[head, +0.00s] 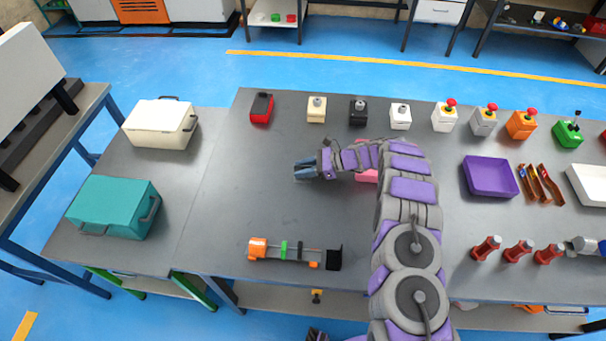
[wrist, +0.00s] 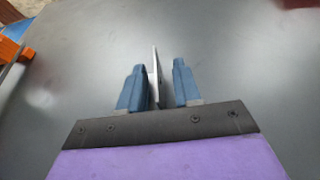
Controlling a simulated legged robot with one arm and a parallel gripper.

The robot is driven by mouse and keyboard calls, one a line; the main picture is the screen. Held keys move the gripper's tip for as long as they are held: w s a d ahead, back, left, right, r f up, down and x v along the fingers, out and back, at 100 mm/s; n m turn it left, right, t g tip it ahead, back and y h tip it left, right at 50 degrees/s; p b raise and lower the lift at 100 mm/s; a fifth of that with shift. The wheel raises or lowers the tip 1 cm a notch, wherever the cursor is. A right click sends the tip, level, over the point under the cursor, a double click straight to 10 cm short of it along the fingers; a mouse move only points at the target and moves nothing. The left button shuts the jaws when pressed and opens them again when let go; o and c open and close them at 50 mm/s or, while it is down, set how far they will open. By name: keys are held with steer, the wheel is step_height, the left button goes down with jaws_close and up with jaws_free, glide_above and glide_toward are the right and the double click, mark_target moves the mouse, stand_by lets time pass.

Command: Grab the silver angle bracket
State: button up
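The silver angle bracket (wrist: 156,75) shows in the wrist view as a thin upright plate between the two blue fingers of my gripper (wrist: 160,66). It stands close beside the left finger, and a clear gap separates it from the right finger. The fingers are apart. In the head view my gripper (head: 304,169) is low over the middle of the grey table, pointing left. I cannot make out the bracket there; the fingers appear to hide it.
An orange, green and black tool (head: 290,252) lies near the table's front edge. Small switch boxes (head: 358,110) line the back. A pink object (head: 367,176) lies partly behind my arm. A teal case (head: 115,207) and a white case (head: 160,123) stand left. Table left of my gripper is clear.

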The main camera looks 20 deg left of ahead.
steer(key=shift+a, duration=0.15)
jaws_close()
stand_by(0.4)
